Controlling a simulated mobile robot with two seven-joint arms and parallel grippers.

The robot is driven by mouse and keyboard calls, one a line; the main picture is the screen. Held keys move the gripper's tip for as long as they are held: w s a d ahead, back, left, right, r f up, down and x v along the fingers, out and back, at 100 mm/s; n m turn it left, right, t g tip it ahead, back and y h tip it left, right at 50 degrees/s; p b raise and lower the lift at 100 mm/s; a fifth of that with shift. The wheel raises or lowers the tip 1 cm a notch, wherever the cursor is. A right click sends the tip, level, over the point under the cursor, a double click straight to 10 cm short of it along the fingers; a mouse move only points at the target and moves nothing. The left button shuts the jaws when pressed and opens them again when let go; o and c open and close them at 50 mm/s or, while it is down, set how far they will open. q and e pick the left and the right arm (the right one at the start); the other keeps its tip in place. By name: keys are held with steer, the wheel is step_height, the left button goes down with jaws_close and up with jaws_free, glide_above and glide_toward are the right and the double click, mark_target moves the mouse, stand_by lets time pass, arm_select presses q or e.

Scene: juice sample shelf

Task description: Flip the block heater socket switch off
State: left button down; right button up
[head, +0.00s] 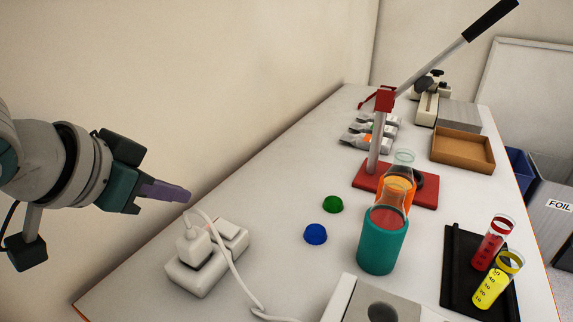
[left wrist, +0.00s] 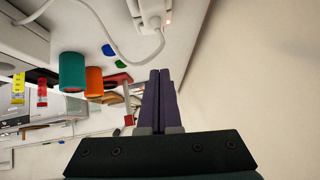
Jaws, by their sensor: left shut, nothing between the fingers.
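The white socket block (head: 182,277) lies on the near left part of the bench. A white plug (head: 193,246) with a cable sits in it, and a rocker switch (head: 233,231) shows beside the plug. In the left wrist view the socket block (left wrist: 152,8) is at the top edge, partly cut off, with a small red light (left wrist: 169,20) lit. My left gripper (head: 187,194) is shut and empty, its purple fingers above and behind the socket, apart from it. The fingers (left wrist: 160,72) also show in the left wrist view. My right gripper is out of view.
A grey-white device (head: 345,297), partly cut off, stands at the front. A teal-wrapped bottle (head: 382,246), green cap (head: 333,204), blue cap (head: 315,234) and red-based press (head: 425,193) stand farther right. A black rack (head: 453,280) bears tubes. The wall is close on the left.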

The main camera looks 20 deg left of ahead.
arm_select(q)
steer(key=b, duration=0.2)
glide_above(223, 220)
steer(key=s, duration=0.3)
steer(key=f, duration=0.7)
steer(key=shift+w+d+f, duration=0.1)
steer(key=shift+d+f, duration=0.15)
steer(key=shift+d, duration=0.15)
step_height(223, 220, down, 2)
steer(key=shift+a+f+b, duration=0.15)
steer(key=shift+f+b, duration=0.1)
steer(key=shift+b, duration=0.15)
steer(key=shift+a+f, duration=0.1)
steer(key=shift+f, duration=0.4)
